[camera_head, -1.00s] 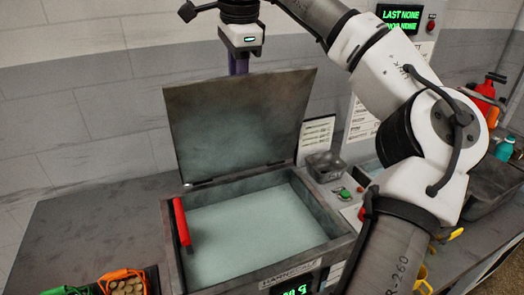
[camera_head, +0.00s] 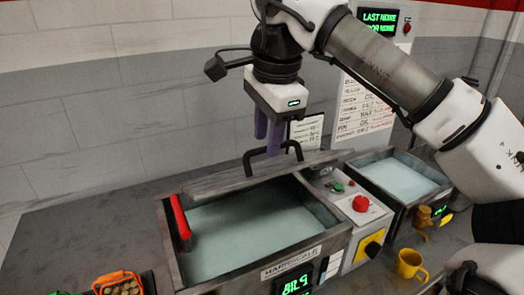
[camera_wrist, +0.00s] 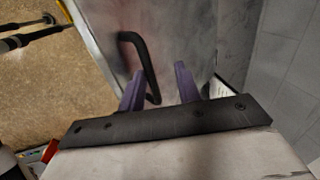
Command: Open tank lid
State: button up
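The tank lid (camera_head: 235,181) is a grey metal plate over the back of the water-filled tank (camera_head: 172,252). It is seen nearly edge-on and tilted, part-way open, with the water visible in front of it. Its black bar handle (camera_head: 272,158) stands up from its outer face. My gripper (camera_head: 268,132) points down just behind the handle, its two purple fingers apart. In the wrist view my gripper (camera_wrist: 160,82) is open, and the handle (camera_wrist: 138,52) shows beside and partly between the fingers. I cannot tell whether they touch.
A red-handled bar (camera_head: 180,217) lies at the tank's left rim. A control panel with a red button (camera_head: 361,204) and a second open tank (camera_head: 395,178) stand to the right. A yellow mug (camera_head: 411,264) and an orange basket (camera_head: 119,282) are near the front.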

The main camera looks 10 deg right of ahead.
jog(key=shift+s+d+f, duration=0.15)
jog(key=shift+s+f, duration=0.15)
jog(key=shift+f, duration=0.1)
